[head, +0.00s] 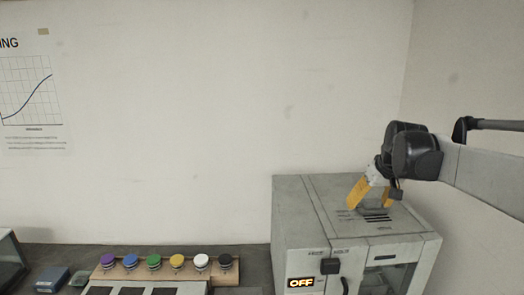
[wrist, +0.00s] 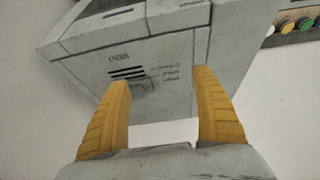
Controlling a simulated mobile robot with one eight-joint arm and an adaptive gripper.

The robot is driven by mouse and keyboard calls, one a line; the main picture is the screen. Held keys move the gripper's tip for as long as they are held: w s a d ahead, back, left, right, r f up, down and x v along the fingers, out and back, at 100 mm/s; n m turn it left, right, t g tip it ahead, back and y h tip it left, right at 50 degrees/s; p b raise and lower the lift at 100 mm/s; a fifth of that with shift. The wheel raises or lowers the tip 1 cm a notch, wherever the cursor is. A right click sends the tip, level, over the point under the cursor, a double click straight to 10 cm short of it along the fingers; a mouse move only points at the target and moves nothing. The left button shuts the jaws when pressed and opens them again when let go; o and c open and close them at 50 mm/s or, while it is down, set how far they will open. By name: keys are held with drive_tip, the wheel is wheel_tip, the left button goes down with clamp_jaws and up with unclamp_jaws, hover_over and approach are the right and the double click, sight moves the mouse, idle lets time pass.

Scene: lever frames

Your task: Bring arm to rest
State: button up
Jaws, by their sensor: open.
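My gripper (head: 371,195) has yellow fingers and hangs just above the top of a grey box-shaped machine at the right of the head view. In the wrist view, the two fingers (wrist: 162,105) stand wide apart with nothing between them but the machine's top behind. The grey machine (head: 300,225) has dark vent slots on top and a lit "OFF" display on its front. Its top with the slots also fills the upper middle of the wrist view (wrist: 175,60). I cannot tell whether the fingertips touch the top.
A wooden rack (head: 165,272) with several coloured round knobs stands left of the machine. A chart poster (head: 30,100) hangs on the pale wall. The space above the counter's middle is clear.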

drive_tip(key=s+a+f+b, duration=0.4)
drive_tip(key=s+f+b, duration=0.2)
drive_tip(key=s+f, duration=0.3)
drive_tip(key=s+a+f+t+b, duration=0.1)
drive_tip(key=s+a+f+b, duration=0.3)
drive_tip(key=s+f, duration=0.6)
drive_tip(key=s+a+f+t+b, duration=0.1)
drive_tip(key=s+a+f+b, duration=0.3)
drive_tip(key=s+f+b, duration=0.4)
drive_tip(key=s+f, duration=0.1)
drive_tip(key=s, duration=0.2)
drive_tip(key=shift+a+f+b, duration=0.25)
drive_tip(key=shift+f+b, duration=0.05)
drive_tip(key=shift+b, duration=0.1)
idle(0.5)
